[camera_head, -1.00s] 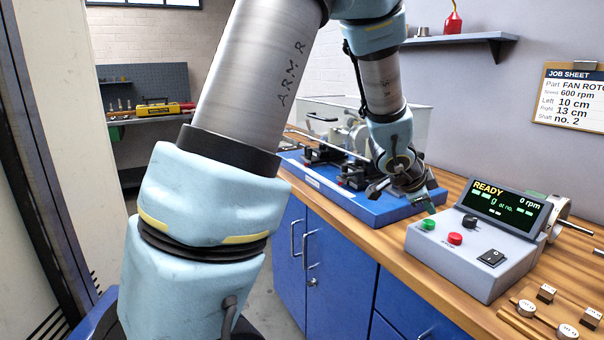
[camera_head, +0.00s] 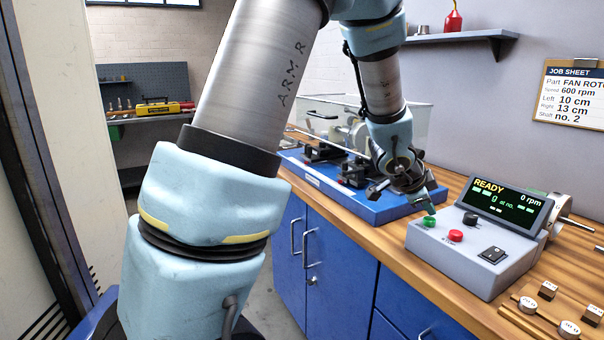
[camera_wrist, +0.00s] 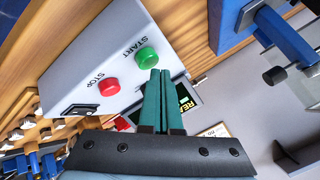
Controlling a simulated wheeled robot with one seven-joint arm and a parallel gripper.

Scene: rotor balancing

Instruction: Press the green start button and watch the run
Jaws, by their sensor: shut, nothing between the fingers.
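The green start button (camera_head: 430,221) sits on the sloped top of the grey control box (camera_head: 460,262). It also shows in the wrist view (camera_wrist: 146,58), labelled START. My gripper (camera_head: 432,210) is shut and empty, its tips just above the green button; I cannot tell whether they touch it. In the wrist view the closed teal fingers (camera_wrist: 156,75) end beside the green button's lower edge. The display (camera_head: 505,205) reads READY and 0 rpm. The red stop button (camera_head: 455,236) is to the right of the green one.
A black rocker switch (camera_head: 492,255) is on the same box. The blue balancing machine (camera_head: 360,200) stands behind my gripper, with a clear guard over it. Small weights (camera_head: 528,304) lie at the bench's front right. A job sheet (camera_head: 570,95) hangs on the wall.

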